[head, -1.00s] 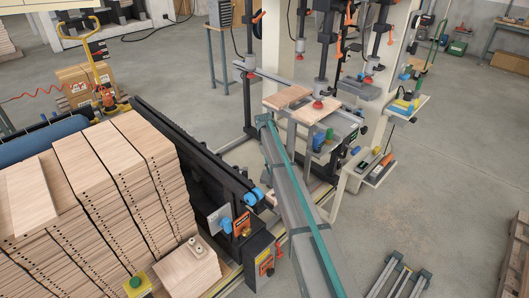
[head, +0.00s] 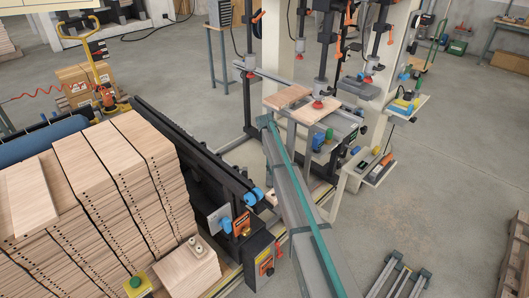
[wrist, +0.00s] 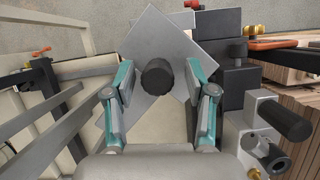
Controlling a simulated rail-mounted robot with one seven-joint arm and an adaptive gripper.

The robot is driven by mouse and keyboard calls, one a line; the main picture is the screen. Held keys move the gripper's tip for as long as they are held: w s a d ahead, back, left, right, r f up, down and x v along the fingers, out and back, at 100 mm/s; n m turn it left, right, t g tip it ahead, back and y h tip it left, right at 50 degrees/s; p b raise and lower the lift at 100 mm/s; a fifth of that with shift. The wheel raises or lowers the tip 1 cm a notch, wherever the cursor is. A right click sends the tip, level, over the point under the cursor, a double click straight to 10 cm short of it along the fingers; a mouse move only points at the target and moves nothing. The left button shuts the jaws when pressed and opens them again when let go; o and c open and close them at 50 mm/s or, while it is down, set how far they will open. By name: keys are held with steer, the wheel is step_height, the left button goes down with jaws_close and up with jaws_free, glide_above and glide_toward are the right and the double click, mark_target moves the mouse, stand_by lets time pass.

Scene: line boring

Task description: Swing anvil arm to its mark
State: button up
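In the wrist view, my gripper (wrist: 162,105) is open. Its two grey and teal fingers are spread, one on each side of a round black knob (wrist: 157,77), with a gap to the knob on both sides. The knob stands out from a flat grey plate (wrist: 155,32) that sits turned at an angle. I cannot tell for certain which part is the anvil arm. In the head view, the boring machine has upright spindles (head: 321,60) and a pale wooden board (head: 308,110) lies below them. I cannot make out my gripper in the head view.
In the wrist view, black blocks (wrist: 222,90) and a dark cylinder (wrist: 285,120) stand right of the fingers, with cream framing (wrist: 45,120) at left. Tall stacks of drilled boards (head: 125,185) fill the head view's lower left. Floor (head: 440,190) at right is mostly clear.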

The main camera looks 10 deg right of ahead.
steer(key=shift+s+d+r+p, duration=0.1)
steer(key=shift+d+r+p, duration=0.3)
steer(key=shift+r, duration=0.55)
steer(key=shift+s+d+r+p, duration=0.1)
steer(key=shift+d+r+p, duration=0.3)
steer(key=shift+r, duration=0.5)
steer(key=shift+d+r+p, duration=0.35)
steer(key=shift+r+p, duration=0.1)
steer(key=shift+r, duration=0.5)
steer(key=s+a+f+m+t+y, duration=0.1)
steer(key=s+f+m, duration=0.15)
steer(key=s, duration=1.05)
steer(key=s+f+m+t+y, duration=0.15)
steer(key=s+f, duration=0.25)
steer(key=s, duration=0.9)
steer(key=s+a+f+m+t, duration=0.1)
steer(key=s+f+m, duration=0.25)
steer(key=s, duration=1.05)
steer(key=s+f+g+b, duration=0.2)
steer(key=s+f+g, duration=0.1)
steer(key=s+f, duration=0.8)
steer(key=s+f+g+b, duration=0.2)
steer(key=s+f+g, duration=0.1)
steer(key=s+f, duration=0.9)
steer(key=s+n, duration=0.1)
steer(key=s, duration=0.4)
steer(key=shift+g, duration=0.35)
